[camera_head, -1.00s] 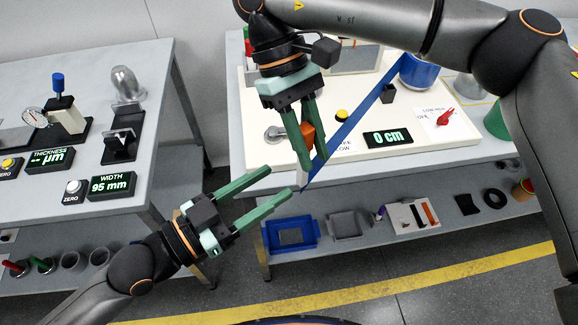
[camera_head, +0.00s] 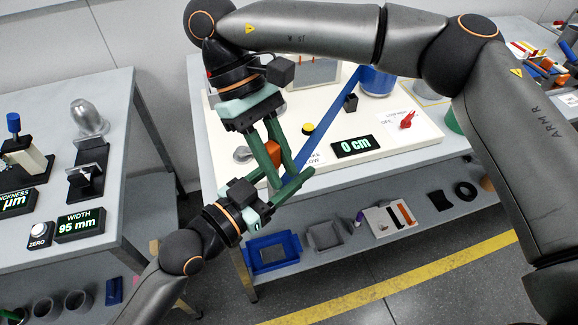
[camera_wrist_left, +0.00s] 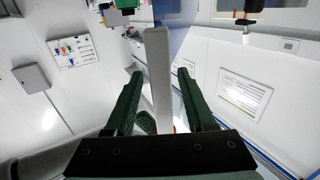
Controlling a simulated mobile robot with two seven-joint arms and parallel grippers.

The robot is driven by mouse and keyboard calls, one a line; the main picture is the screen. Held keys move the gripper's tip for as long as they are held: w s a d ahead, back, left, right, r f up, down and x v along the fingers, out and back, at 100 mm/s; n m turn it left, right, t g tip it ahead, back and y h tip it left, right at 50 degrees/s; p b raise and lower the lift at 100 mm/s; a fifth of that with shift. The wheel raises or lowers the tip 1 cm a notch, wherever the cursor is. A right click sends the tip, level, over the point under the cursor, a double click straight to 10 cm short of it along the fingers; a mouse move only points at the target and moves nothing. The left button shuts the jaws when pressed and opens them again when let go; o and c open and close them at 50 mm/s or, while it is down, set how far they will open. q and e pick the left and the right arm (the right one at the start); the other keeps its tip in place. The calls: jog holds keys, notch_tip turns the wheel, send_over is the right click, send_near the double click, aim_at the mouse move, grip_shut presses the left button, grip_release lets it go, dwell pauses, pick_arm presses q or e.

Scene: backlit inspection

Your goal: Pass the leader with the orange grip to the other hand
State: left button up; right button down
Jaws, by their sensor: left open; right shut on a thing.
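My left gripper (camera_head: 288,172), lower in the head view, is open, its fingers crossing the tips of my right gripper (camera_head: 281,177). My right gripper points down from above and is shut on the leader by its orange grip (camera_head: 273,148). A blue web (camera_head: 325,127) runs from the leader up to a blue roll (camera_head: 377,82). In the left wrist view, a pale strip of the leader (camera_wrist_left: 158,75) stands between my open left fingers (camera_wrist_left: 160,100), with a visible gap on each side. The leader's lower end is hidden in the head view.
Behind the grippers is a white bench board with a "0 cm" display (camera_head: 356,146), a yellow button (camera_head: 308,128) and a red switch (camera_head: 407,120). A blue tray (camera_head: 272,268) lies on the lower shelf. A gauge table with a "95 mm" display (camera_head: 79,224) stands left.

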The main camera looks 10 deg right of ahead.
pick_arm(q)
jog(key=shift+s, duration=0.1)
grip_shut()
dwell(0.3)
pick_arm(e)
jog(key=c, duration=0.6)
grip_release()
